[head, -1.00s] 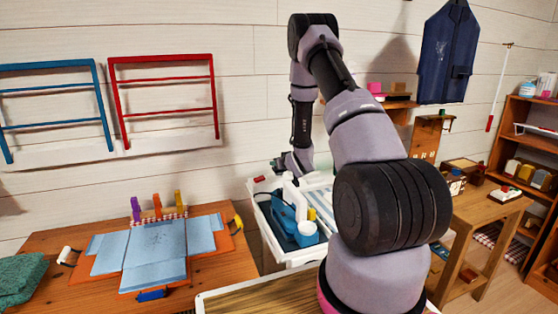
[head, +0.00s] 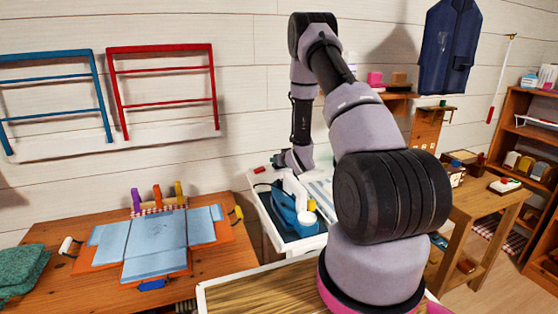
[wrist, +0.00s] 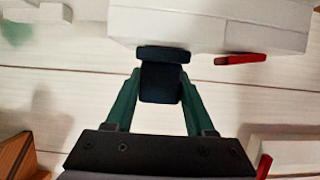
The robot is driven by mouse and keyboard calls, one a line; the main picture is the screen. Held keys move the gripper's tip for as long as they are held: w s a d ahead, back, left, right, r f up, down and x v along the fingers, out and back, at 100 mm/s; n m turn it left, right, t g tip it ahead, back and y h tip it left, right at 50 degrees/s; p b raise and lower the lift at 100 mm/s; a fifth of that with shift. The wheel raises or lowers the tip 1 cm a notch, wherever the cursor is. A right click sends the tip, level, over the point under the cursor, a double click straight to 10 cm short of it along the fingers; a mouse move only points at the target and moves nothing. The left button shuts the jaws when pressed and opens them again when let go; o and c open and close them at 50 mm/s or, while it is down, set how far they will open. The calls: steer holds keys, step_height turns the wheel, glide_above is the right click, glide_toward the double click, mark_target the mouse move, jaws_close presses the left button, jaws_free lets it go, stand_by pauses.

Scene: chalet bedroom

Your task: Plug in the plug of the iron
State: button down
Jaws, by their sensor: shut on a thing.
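In the wrist view the green fingers of my gripper (wrist: 158,100) are shut on a dark blue plug (wrist: 161,84). The plug's wider dark end lies at the lower edge of a white box (wrist: 215,22) with a red lever (wrist: 240,59). I cannot tell whether the plug is in the box or only against it; its prongs are not visible. In the head view the blue iron (head: 283,208) stands on a white-edged stand (head: 268,222). My gripper (head: 279,161) is at the stand's far left, by the wall, small and partly hidden.
A yellow-capped container (head: 311,205) stands beside the iron. Wooden shelves (head: 520,130) and a low wooden table (head: 478,205) are at the right. Blue and red racks (head: 163,92) hang on the wall.

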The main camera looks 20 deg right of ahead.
steer(key=shift+f, duration=0.15)
steer(key=shift+c, duration=0.9)
jaws_free()
steer(key=v, duration=1.1)
steer(key=s+a+r+m+g+h, duration=0.1)
steer(key=s+r+m+g, duration=0.15)
steer(key=r, duration=0.85)
steer(key=s+a+r+m+g, duration=0.1)
steer(key=s+a+r, duration=0.15)
steer(key=r, duration=0.85)
steer(key=s+a+r+g+y, duration=0.1)
steer(key=s+a+r, duration=0.2)
steer(key=s, duration=0.6)
steer(key=s+a+r+g+y, duration=0.1)
steer(key=s+a+r, duration=0.2)
steer(key=s, duration=0.6)
steer(key=s+a+r+g+y, duration=0.1)
steer(key=s+a+r, duration=0.2)
steer(key=s+r, duration=0.3)
steer(key=s, duration=0.3)
steer(key=shift+m, duration=0.35)
